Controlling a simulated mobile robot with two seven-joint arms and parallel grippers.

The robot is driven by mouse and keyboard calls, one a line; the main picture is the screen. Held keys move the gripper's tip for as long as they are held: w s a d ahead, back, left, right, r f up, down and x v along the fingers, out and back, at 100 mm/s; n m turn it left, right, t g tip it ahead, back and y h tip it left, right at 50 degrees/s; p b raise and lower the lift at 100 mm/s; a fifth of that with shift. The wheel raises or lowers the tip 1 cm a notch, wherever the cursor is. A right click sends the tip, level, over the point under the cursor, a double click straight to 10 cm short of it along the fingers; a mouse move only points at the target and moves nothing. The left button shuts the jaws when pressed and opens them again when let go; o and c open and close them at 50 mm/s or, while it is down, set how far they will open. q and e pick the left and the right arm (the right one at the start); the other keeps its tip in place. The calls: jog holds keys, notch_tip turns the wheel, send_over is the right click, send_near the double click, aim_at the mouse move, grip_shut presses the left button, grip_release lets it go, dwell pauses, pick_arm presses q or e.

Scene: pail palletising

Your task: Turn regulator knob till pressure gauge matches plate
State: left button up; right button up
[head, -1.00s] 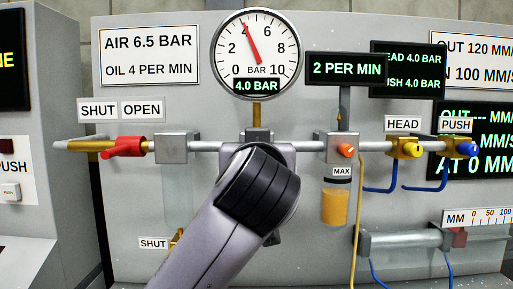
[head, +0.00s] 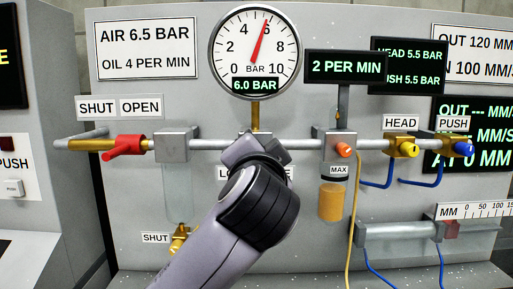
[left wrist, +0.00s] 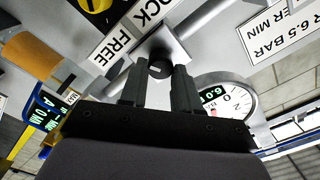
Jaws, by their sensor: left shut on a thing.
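The pressure gauge (head: 255,52) shows 6.0 BAR on its green readout, with the red needle near 6. The white plate (head: 147,48) reads AIR 6.5 BAR and OIL 4 PER MIN. In the left wrist view, the black regulator knob (left wrist: 160,66) sits between the fingers of my left gripper (left wrist: 160,78), which is shut on it. In the head view my left wrist and arm cover the knob and most of the gripper. Part of the gauge (left wrist: 226,100) also shows in the left wrist view. My right gripper is not in view.
A red valve handle (head: 124,147) is left of the regulator on the pipe. An oiler with an orange knob (head: 343,150) and amber bowl (head: 332,200) is to the right. Yellow (head: 408,149) and blue (head: 463,148) knobs are further right. A LOCK/FREE label (left wrist: 118,42) is beside the knob.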

pick_arm(q)
jog(key=shift+f+m, duration=0.1)
jog(key=shift+m, duration=0.5)
jog(key=o, duration=1.1)
jog(key=shift+c, duration=0.2)
jog(key=shift+s, duration=0.1)
jog(key=s+b, duration=0.1)
jog(key=s, duration=0.6)
jog(key=shift+b, duration=0.35)
